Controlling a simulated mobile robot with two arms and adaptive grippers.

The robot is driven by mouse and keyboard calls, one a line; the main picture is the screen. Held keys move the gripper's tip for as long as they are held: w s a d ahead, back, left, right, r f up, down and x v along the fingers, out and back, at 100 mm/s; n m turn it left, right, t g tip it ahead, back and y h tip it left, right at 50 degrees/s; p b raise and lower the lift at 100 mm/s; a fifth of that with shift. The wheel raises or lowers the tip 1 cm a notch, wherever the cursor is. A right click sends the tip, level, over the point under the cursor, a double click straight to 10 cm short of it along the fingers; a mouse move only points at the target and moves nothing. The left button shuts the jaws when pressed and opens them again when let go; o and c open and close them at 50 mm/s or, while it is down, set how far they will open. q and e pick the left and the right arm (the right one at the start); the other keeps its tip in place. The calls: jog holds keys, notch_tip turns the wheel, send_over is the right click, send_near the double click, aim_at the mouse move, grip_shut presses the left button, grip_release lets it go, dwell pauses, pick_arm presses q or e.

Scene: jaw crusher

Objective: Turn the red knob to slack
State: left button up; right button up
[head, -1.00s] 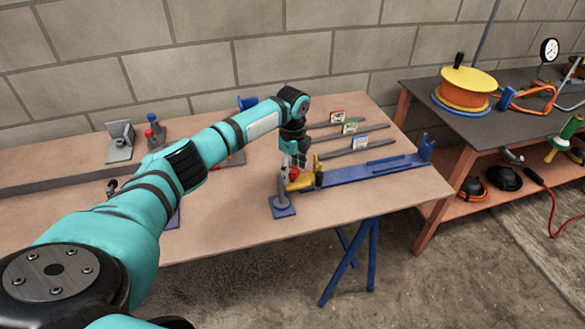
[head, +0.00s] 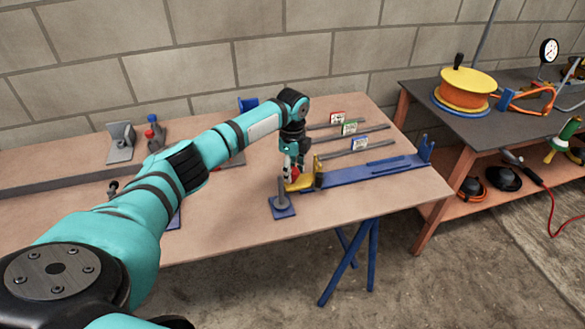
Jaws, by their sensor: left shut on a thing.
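The red knob (head: 295,172) sits at the left end of a blue rail fixture (head: 345,176), beside a yellow part (head: 301,184). My left gripper (head: 292,174) points down from above and is shut on the red knob, which its fingers partly hide. A blue plate with a grey upright lever (head: 283,206) stands just in front of the knob. My right gripper is not in view.
A grey angle bracket (head: 120,142) and small red and blue knobbed items (head: 152,132) stand at the back left. A dark side table (head: 440,112) holds a yellow-orange spool (head: 466,88). The table's front right is bare.

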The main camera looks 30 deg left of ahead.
pick_arm(q)
jog(key=n+p, duration=0.4)
jog(key=p, duration=0.1)
jog(key=shift+r+n, duration=0.3)
jog(key=n+p, duration=0.2)
jog(key=shift+n, duration=0.4)
jog(key=n+p, duration=0.3)
jog(key=n, duration=0.2)
jog(key=shift+f+p, duration=0.1)
jog(key=shift+p, duration=0.2)
jog(key=n+p, duration=0.1)
jog(key=n, duration=0.4)
jog(key=shift+f+p, duration=0.1)
jog(key=shift+p, duration=0.25)
jog(key=shift+w, duration=0.1)
jog(key=o, duration=1.2)
